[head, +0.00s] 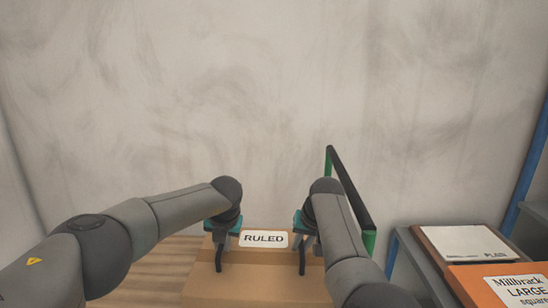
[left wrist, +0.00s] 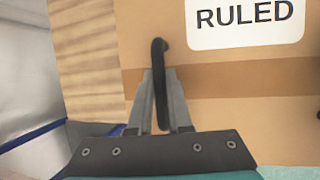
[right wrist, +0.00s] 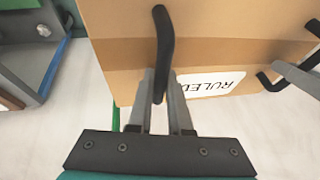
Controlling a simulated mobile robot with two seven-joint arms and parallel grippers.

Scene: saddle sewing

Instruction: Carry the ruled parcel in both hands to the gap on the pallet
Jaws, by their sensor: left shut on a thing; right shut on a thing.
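The ruled parcel (head: 262,281) is a brown cardboard box with a white RULED label, low in the middle of the head view. It also shows in the left wrist view (left wrist: 250,120) and the right wrist view (right wrist: 240,40). It has two dark upright handles. My left gripper (head: 220,245) is shut on the left handle (left wrist: 159,70). My right gripper (head: 303,245) is shut on the right handle (right wrist: 163,45). The pallet and its gap cannot be made out; wooden boards (head: 150,275) show left of the parcel.
A green and black frame (head: 350,195) stands just right of my right gripper. Beyond it is a grey shelf (head: 412,255) with a PLAIN box (head: 465,243) and an orange Millbrack LARGE box (head: 500,285). A blue post (head: 530,165) stands at the far right. A bare wall (head: 270,90) fills the back.

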